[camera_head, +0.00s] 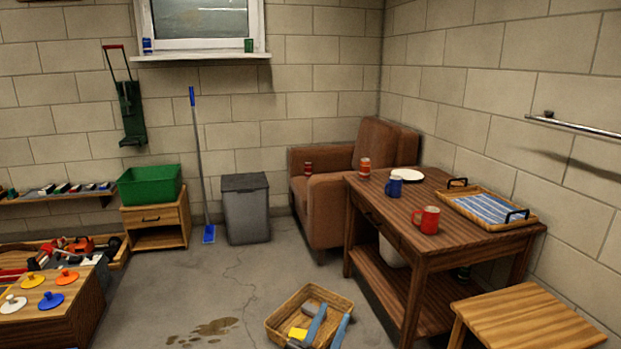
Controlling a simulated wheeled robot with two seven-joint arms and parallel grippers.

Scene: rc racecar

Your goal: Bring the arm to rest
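Neither of my grippers nor my arms can be made out in the head view. The task names no object besides the arm. The view shows a room with a wooden table (388,208) at the right. On it are a blue mug (394,187), a red mug (427,221), a red can (364,167), a white plate (407,175) and a wicker tray (530,218) with a blue striped lining.
A wicker basket (278,325) with blue, grey and yellow items sits on the floor at bottom centre. A wooden stool (525,318) is at bottom right, a low wooden block (85,315) at bottom left. An armchair (325,210) and grey bin (246,210) stand behind.

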